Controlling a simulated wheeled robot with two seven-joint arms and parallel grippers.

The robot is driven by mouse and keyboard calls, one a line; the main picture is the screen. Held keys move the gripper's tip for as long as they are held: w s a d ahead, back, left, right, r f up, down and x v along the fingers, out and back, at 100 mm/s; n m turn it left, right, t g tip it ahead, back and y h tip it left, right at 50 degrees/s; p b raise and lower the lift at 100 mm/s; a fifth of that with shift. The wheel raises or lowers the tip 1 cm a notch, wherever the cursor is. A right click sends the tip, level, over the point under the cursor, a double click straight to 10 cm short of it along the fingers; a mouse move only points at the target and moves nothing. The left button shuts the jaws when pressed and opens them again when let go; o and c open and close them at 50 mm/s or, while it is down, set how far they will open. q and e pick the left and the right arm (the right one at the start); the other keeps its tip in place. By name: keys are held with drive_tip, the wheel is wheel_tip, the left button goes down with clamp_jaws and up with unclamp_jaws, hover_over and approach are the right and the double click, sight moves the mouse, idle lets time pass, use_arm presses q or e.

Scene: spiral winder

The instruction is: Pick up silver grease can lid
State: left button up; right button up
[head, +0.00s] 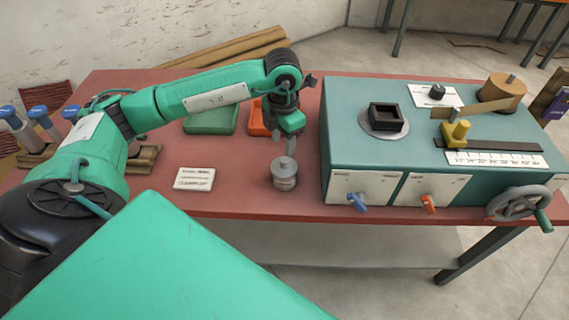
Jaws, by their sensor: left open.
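The silver grease can (285,183) stands upright on the red table, left of the teal machine. Its silver lid (284,166) sits on top and has a small knob. My left gripper (290,151) points down just above the lid, with its fingers open around or just behind the knob. I cannot tell whether the fingers touch it. My right gripper does not show.
The teal winder (400,150) with a handwheel (518,203) fills the right of the table (235,195). A white card (195,179) lies left of the can. Green (212,121) and orange (259,120) trays stand behind. Blue-capped bottles (40,115) stand far left.

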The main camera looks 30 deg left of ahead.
sight(285, 159)
use_arm(q)
drive_tip(key=shift+f, duration=0.9)
drive_tip(key=shift+d+f, duration=0.1)
drive_tip(key=shift+f, duration=0.1)
drive_tip(key=f+p, duration=0.1)
drive_tip(key=f, duration=0.1)
drive_tip(key=f+p, duration=0.1)
drive_tip(key=f, duration=0.1)
drive_tip(key=shift+w+d+f, duration=0.1)
drive_tip(key=shift+d+f, duration=0.1)
drive_tip(key=shift+f, duration=0.3)
clamp_jaws()
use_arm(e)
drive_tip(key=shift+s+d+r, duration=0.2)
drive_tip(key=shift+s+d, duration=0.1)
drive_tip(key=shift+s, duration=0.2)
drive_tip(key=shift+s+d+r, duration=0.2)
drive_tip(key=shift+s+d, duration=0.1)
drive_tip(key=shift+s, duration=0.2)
